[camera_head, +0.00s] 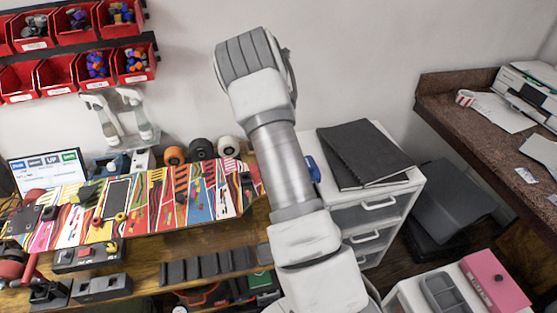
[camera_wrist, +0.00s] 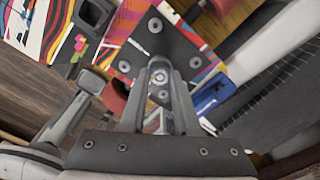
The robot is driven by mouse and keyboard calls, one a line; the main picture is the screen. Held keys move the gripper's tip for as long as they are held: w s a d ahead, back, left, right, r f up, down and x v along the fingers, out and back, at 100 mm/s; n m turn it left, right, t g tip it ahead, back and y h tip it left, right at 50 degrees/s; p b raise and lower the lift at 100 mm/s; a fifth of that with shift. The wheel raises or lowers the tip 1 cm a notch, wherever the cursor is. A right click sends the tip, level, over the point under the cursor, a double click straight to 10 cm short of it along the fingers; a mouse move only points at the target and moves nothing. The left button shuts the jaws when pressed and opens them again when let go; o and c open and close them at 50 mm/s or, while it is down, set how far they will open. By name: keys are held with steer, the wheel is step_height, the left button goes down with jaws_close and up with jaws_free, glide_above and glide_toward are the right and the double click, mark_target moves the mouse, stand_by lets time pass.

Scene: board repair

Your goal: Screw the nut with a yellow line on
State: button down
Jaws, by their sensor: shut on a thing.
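Beyond the fingertips is a dark plate (camera_wrist: 181,48) with several round bolt heads or holes, on the brightly striped board (camera_wrist: 52,22). Whether the part touches the plate or a bolt is hidden. In the head view the striped board (camera_head: 150,208) lies on the workbench, and my arm hides my gripper and the board's right end.
Orange (camera_head: 174,155), black (camera_head: 201,148) and white (camera_head: 229,147) wheels stand behind the board. A drawer cabinet (camera_head: 380,205) with black notebooks (camera_head: 360,153) stands right of my arm. Red bins (camera_head: 92,67) hang at the upper left.

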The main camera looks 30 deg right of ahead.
steer(key=m+p, duration=0.2)
steer(key=m, duration=0.2)
steer(key=shift+r, duration=0.1)
steer(key=shift+m, duration=0.9)
steer(key=m+p, duration=0.2)
steer(key=m, duration=0.3)
steer(key=shift+f+m+p, duration=0.2)
steer(key=shift+m+p, duration=0.2)
steer(key=c, duration=0.6)
jaws_free()
steer(key=shift+c, duration=0.9)
